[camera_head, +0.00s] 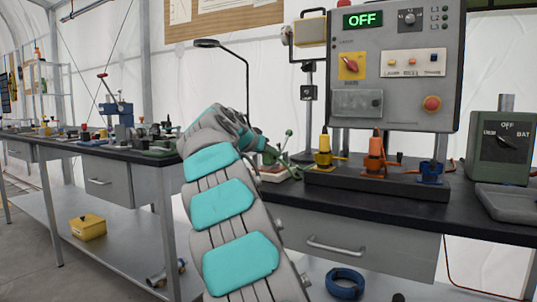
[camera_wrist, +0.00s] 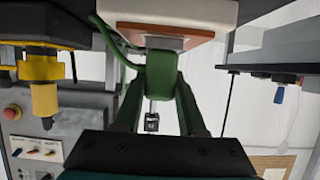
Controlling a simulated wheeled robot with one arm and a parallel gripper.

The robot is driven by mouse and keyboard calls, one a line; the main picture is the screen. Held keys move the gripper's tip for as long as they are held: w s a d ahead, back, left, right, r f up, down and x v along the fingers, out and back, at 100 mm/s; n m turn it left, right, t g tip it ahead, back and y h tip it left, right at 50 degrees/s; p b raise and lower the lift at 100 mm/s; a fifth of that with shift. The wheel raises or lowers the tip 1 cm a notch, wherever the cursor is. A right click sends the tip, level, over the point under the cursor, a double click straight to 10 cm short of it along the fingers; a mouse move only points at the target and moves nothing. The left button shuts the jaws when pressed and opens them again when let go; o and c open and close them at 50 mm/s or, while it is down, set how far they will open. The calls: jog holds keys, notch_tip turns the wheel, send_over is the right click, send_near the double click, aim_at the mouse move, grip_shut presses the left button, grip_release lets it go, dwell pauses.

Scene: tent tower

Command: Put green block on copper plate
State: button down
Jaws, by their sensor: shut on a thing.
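My gripper (camera_wrist: 161,92) is shut on the green block (camera_wrist: 160,72) in the wrist view, with one dark finger on each side of it. Just beyond the block is the copper plate (camera_wrist: 170,29), an orange-brown strip on the underside of a pale slab as this view is turned. The block's far end appears close to the plate or against it; I cannot tell if they touch.
A grey control panel (camera_head: 400,105) reading OFF stands on the dark bench (camera_head: 370,205). Yellow (camera_head: 323,152), orange (camera_head: 375,155) and blue plugs stand close to the right of my arm. The yellow plug also shows in the wrist view (camera_wrist: 42,85). A green cable (camera_wrist: 112,42) runs beside the block.

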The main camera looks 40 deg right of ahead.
jog(key=c, duration=0.9)
grip_release()
jog(key=shift+f, duration=0.1)
jog(key=shift+c, duration=0.2)
jog(key=o, duration=0.5)
jog(key=shift+c, duration=0.2)
jog(key=shift+a+r, duration=0.1)
jog(key=shift+r, duration=0.1)
jog(key=v, duration=1.1)
jog(key=shift+a, duration=0.35)
jog(key=shift+s+r, duration=0.1)
jog(key=shift+s, duration=0.05)
